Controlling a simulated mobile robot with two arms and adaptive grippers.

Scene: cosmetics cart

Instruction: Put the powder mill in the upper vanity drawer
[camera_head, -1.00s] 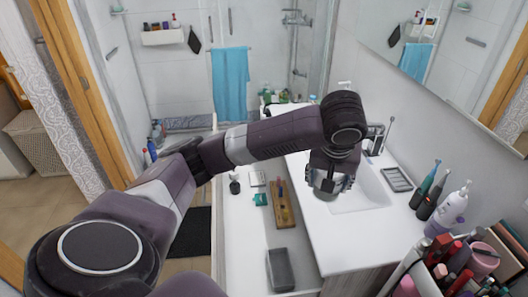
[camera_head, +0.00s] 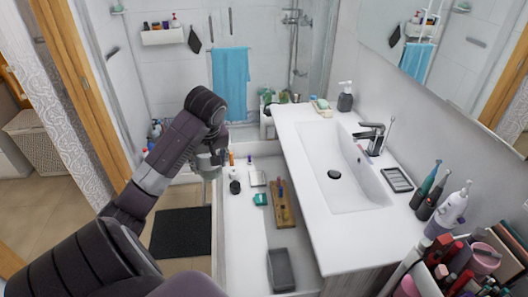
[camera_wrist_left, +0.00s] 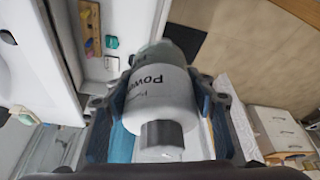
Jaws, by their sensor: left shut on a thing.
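The powder mill (camera_wrist_left: 158,95) is a pale grey cylinder with dark lettering that begins "Powe" and a grey knob on its near end. My left gripper (camera_head: 209,165) is shut on it, a blue-grey finger on each side in the wrist view. In the head view the powder mill (camera_head: 211,173) shows small under the gripper, partly hidden, near the left edge of the open drawer. The upper vanity drawer (camera_head: 243,225) is pulled out to the left of the sink counter, with its white floor showing. My right gripper is not in view.
The drawer holds a wooden tray (camera_head: 282,205), a dark grey box (camera_head: 281,269), a green item (camera_head: 261,199) and a small dark bottle (camera_head: 235,185). Its near left floor is bare. The counter (camera_head: 312,218) with its sink lies right; a dark mat (camera_head: 181,232) lies on the floor left.

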